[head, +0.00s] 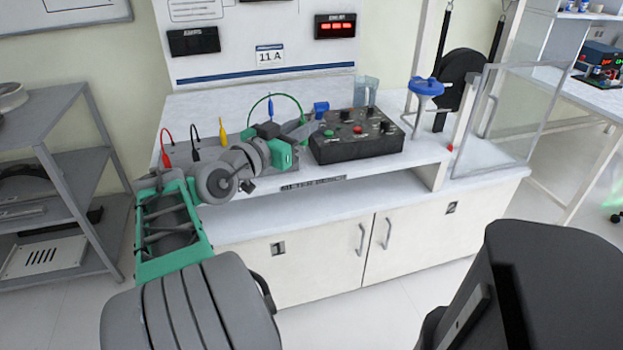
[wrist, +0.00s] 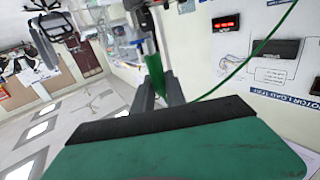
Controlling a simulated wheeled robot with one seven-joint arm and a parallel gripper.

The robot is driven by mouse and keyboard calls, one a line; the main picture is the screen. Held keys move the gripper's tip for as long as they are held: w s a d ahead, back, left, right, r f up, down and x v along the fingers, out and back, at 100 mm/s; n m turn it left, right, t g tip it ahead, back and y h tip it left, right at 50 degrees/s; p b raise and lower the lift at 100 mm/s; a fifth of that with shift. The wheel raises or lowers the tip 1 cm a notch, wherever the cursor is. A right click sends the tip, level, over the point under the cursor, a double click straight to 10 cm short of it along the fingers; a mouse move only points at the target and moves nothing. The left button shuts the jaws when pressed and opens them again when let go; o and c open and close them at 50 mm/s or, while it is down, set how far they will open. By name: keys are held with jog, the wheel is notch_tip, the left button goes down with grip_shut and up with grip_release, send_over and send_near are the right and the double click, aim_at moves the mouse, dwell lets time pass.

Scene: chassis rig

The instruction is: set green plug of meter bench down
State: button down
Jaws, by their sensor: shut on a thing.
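The green plug (wrist: 154,72) is between the fingers of my gripper (wrist: 158,92) in the wrist view, and my gripper is shut on it. A green cable (wrist: 240,66) curves away to the right there. In the head view my gripper (head: 304,131) is over the meter bench (head: 225,210), just left of the black knob box (head: 357,146). The green cable (head: 288,97) arches above and behind it.
Red (head: 165,138), black (head: 194,140), yellow (head: 222,130) and blue (head: 270,107) plugs stand along a grey strip left of and behind my arm. A blue block (head: 321,108) and a clear beaker (head: 366,90) are behind the box. A blue-topped stand (head: 426,88) is at right.

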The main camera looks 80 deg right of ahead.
jog(key=f, duration=0.1)
jog(key=s+f+g, duration=0.1)
jog(key=m, duration=0.1)
jog(key=shift+s+a+f+y, duration=0.3)
jog(key=shift+s+a+f, duration=0.05)
jog(key=shift+s+f, duration=0.05)
jog(key=shift+w+d+f+b, duration=0.5)
jog(key=shift+d+f+b, duration=0.1)
jog(key=shift+d+f, duration=1.6)
jog(key=shift+w+d+f+b, duration=0.45)
jog(key=shift+d+f+b, duration=0.1)
jog(key=shift+d+f, duration=1.65)
jog(key=shift+w+d+f+b, duration=0.55)
jog(key=shift+d+f, duration=1.35)
jog(key=shift+d, duration=0.55)
jog(key=shift+f+b, duration=0.3)
jog(key=shift+b, duration=0.1)
jog(key=c, duration=1.4)
grip_release()
